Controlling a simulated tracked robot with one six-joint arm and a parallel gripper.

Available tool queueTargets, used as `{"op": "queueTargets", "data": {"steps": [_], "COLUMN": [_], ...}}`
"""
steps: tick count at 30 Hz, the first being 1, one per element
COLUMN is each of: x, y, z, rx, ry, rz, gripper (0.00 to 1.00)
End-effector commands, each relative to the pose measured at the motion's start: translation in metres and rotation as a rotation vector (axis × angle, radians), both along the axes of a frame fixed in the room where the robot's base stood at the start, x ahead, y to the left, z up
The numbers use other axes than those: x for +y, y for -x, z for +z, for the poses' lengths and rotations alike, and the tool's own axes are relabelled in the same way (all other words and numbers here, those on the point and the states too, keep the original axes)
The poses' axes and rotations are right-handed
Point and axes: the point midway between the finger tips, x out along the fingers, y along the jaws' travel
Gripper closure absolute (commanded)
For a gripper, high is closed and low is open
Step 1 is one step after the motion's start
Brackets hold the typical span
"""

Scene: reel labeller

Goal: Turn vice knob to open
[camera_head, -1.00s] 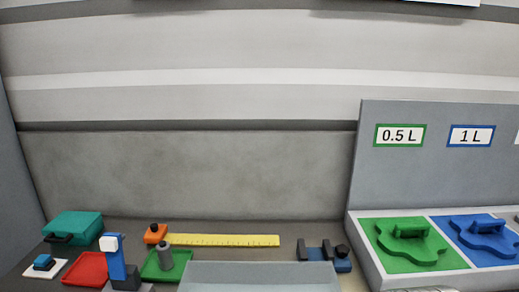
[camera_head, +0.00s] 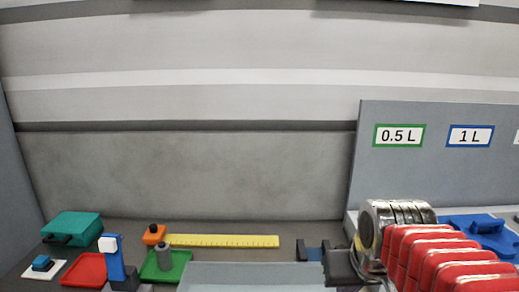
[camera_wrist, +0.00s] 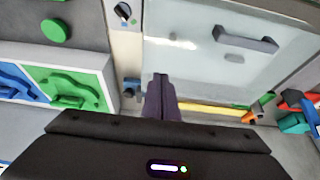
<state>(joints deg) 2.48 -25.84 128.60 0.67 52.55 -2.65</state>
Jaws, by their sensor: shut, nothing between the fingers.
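The small blue vice (camera_head: 312,252) with dark jaws stands at the back of the bench, right of the yellow ruler. In the head view my gripper (camera_head: 343,266) covers its right side, and its black knob is hidden. In the wrist view the vice (camera_wrist: 132,86) shows just left of my fingertips (camera_wrist: 160,79), partly in view. The fingers are together with nothing between them. I cannot tell whether they touch the vice or its knob.
My arm covers most of the green tray at right; a blue tray (camera_head: 485,232) is beyond. A translucent panel with a handle (camera_wrist: 245,40) is close to my fingers. The ruler (camera_head: 215,241), orange block (camera_head: 154,236) and teal case (camera_head: 72,229) lie left.

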Motion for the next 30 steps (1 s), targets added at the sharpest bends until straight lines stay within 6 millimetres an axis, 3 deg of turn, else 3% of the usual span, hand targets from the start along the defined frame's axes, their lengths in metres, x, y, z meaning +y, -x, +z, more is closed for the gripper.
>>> {"op": "queueTargets", "data": {"steps": [7,16,30], "x": [-0.013,-0.032,-0.070], "y": [-0.059,-0.129,-0.233], "z": [0.003,-0.008,-0.058], "rx": [0.038,0.079,0.144], "ry": [0.003,0.002,-0.003], "rz": [-0.002,-0.002,-0.001], "gripper": [1.00,1.00,1.00]}}
